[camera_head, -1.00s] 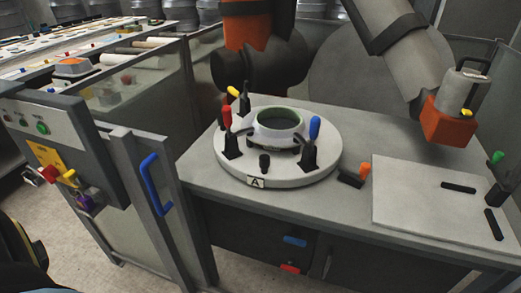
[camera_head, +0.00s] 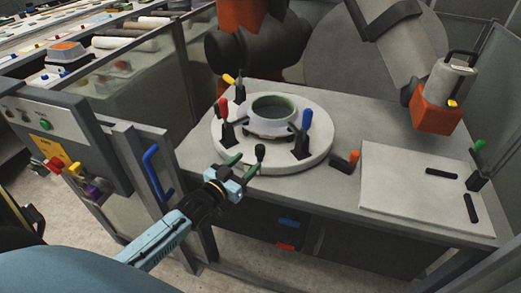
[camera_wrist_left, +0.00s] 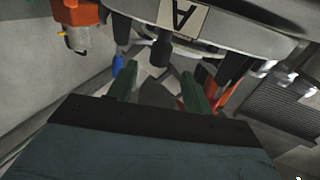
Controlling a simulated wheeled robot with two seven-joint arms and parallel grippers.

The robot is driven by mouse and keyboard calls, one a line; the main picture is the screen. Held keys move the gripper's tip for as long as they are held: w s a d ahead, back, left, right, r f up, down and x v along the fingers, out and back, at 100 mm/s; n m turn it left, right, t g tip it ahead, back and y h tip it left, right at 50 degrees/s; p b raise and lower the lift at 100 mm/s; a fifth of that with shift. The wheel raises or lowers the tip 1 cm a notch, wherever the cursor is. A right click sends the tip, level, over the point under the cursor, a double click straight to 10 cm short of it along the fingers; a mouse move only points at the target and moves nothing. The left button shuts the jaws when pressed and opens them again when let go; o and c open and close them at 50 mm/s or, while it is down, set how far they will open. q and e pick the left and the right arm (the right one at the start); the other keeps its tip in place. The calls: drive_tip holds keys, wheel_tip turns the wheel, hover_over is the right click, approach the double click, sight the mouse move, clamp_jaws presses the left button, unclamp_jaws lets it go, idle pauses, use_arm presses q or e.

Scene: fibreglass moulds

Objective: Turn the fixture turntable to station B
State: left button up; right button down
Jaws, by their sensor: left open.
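The fixture turntable (camera_head: 318,163) is a round pale disc on the grey table. It carries a ring-shaped mould (camera_head: 273,115) and upright clamps with red, yellow and blue handles. A black knob (camera_head: 260,153) stands at its front rim, and it also shows in the wrist view (camera_wrist_left: 161,50). A plate marked "A" (camera_wrist_left: 182,15) is on the rim in the wrist view; my gripper hides it in the head view. My left gripper (camera_head: 242,164) is open and empty at the front rim. Its green fingers point toward the knob, which appears just beyond them. My right gripper is out of view.
A fence gate with a blue handle (camera_head: 155,172) and a control panel (camera_head: 45,135) stand at left. An orange-handled clamp (camera_head: 345,161) and a pale plate (camera_head: 400,190) lie to the right. Another robot's arm with an orange block (camera_head: 435,112) hangs over the table's back right.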

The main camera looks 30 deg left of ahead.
sight(257, 153)
use_arm(q)
drive_tip(key=w, duration=0.7)
drive_tip(key=shift+w+d+b, duration=0.3)
drive_tip(key=shift+w+b, duration=0.05)
drive_tip(key=shift+b, duration=0.05)
clamp_jaws()
